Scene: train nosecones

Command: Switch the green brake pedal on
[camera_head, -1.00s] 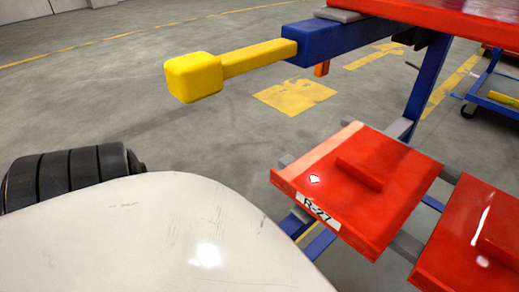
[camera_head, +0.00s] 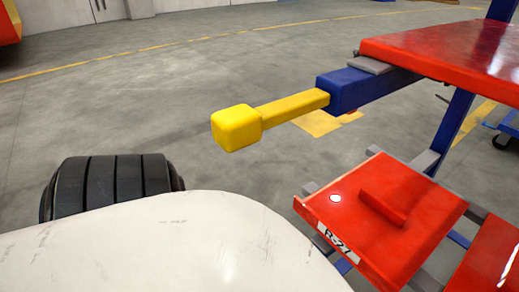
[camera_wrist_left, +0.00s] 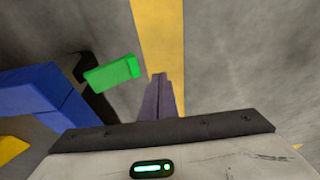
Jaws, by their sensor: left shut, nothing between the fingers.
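The green brake pedal (camera_wrist_left: 113,72) shows in the left wrist view, left of my fingers. It is a green block on a black bracket (camera_wrist_left: 92,92) beside a blue beam (camera_wrist_left: 45,98). My left gripper (camera_wrist_left: 158,78) is shut and empty, its fingers together over the floor. In that picture the fingertips sit just right of the pedal, with a gap between them; I cannot tell the distance in depth. The pedal is not visible in the head view. My right gripper is in neither view.
In the head view a blue and red cart frame (camera_head: 345,90) stands at right, with a yellow-ended bar (camera_head: 236,127) sticking out left. Red plates (camera_head: 375,220) sit low on it, one marked R-27.

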